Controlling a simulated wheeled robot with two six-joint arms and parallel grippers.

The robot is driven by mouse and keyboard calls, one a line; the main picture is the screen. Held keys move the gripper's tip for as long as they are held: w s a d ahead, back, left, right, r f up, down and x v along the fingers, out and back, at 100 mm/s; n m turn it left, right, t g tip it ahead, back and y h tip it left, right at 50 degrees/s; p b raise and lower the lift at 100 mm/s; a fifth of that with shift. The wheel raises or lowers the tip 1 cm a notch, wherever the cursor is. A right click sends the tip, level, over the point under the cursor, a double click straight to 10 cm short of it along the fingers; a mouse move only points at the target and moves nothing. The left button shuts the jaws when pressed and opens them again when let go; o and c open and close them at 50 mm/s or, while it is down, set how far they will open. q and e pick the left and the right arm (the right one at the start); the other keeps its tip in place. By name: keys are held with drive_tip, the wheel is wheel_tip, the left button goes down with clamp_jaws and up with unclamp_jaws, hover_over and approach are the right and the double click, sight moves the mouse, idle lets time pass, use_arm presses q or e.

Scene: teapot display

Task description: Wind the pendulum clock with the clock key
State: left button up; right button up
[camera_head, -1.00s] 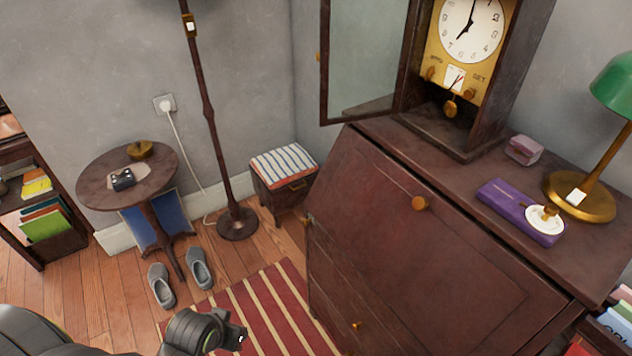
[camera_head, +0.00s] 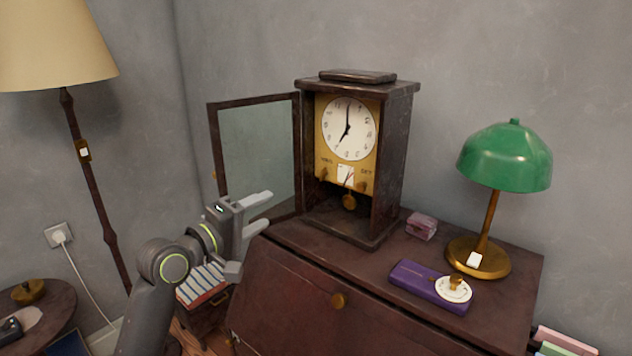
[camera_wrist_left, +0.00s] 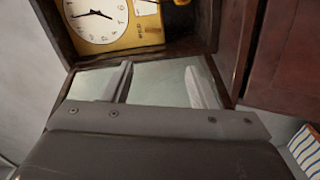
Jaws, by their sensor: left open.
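The pendulum clock (camera_head: 390,160) stands upright on the dark wooden desk, its glass door (camera_head: 258,150) swung open to the left. Its white dial, brass plate with knobs under "WIND" and "SET" marks, and pendulum bob (camera_head: 349,202) show. The clock's dial also shows in the left wrist view (camera_wrist_left: 98,18). A small brass piece (camera_head: 456,282), possibly the clock key, sits on a white dish on a purple case (camera_head: 412,283). My left gripper (camera_head: 268,209) is open and empty, in front of the open door and left of the clock body. My right gripper is out of view.
A green lamp (camera_head: 505,160) stands on the desk (camera_head: 290,290) at the right, near a small pink box (camera_head: 421,226). The desk top before the clock is mostly clear.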

use_arm(q)
drive_tip(key=r, duration=0.1)
drive_tip(key=p, duration=0.2)
approach(321, 176)
drive_tip(key=x, duration=0.8)
drive_tip(key=shift+w+r, duration=0.1)
drive_tip(key=shift+w, duration=0.05)
drive_tip(key=c, duration=1)
drive_tip(key=shift+f+m+b, duration=0.2)
drive_tip(key=shift+m+b, duration=0.3)
drive_tip(key=shift+b, duration=0.4)
drive_tip(key=shift+r+m+b, duration=0.15)
drive_tip(key=shift+m+b, duration=0.35)
drive_tip(key=shift+m, duration=0.3)
